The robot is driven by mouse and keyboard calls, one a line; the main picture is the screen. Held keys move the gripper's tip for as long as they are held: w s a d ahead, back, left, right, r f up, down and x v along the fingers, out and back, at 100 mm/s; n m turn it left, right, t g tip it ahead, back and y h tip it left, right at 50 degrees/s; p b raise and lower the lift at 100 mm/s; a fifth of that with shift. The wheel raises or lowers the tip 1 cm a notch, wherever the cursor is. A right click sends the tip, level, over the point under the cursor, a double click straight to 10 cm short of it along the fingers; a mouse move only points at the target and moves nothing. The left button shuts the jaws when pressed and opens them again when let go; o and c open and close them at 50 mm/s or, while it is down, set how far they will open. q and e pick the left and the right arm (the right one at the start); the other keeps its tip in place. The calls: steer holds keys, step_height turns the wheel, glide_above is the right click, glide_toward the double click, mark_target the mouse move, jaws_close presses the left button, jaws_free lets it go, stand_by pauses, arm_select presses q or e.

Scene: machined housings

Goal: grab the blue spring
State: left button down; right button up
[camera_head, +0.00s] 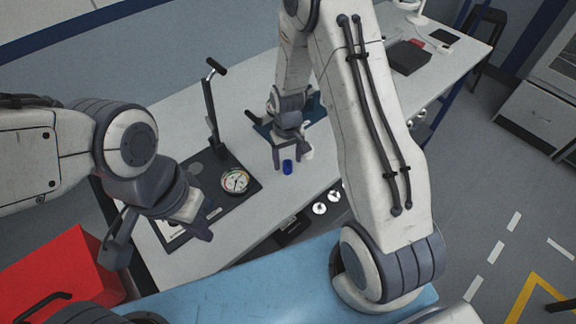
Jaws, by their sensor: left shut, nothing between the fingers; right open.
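The blue spring (287,167) is a small dark blue cylinder standing on the light grey table (245,135). My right gripper (291,166) is above and around it, its fingers pointing down and spread. The spring shows between the fingertips; whether a finger touches it I cannot tell. My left gripper (205,233) is shut and empty, over the near left part of the table, well away from the spring.
A black base with a dial gauge (235,181) and an upright lever (212,105) stands left of the spring. A dark blue fixture (300,112) lies behind my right gripper. A red box (62,277) is at lower left. A dark box (408,57) sits on the table's far end.

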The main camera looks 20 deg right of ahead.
step_height(320, 180, down, 2)
jaws_close()
stand_by(0.3)
steer(key=shift+r, duration=0.15)
